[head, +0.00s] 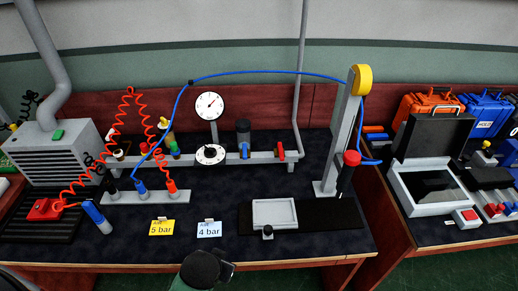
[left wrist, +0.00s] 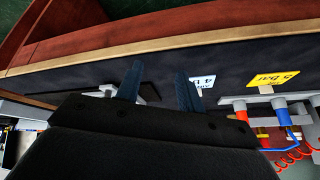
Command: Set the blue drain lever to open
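The blue drain lever (head: 244,151) is on the grey horizontal pipe, below a dark cylindrical unit (head: 243,130). Its handle looks upright, across the pipe. A red lever (head: 281,151) is on the same pipe to its right. In the head view, a dark and grey-green part of my arm (head: 207,270) shows at the bottom edge, well in front of the lever. In the left wrist view my left gripper (left wrist: 159,72) has two blue fingers standing apart, with nothing seen between them. The drain lever is not visible there. My right gripper is not in view.
A yellow "5 bar" card (head: 162,228) and a blue-white "4 bar" card (head: 209,229) stand near the bench front. A pale tray (head: 274,212) is to their right. A gauge (head: 210,104) and dial (head: 210,154) are left of the lever. Red coiled hoses (head: 127,105) hang at the left.

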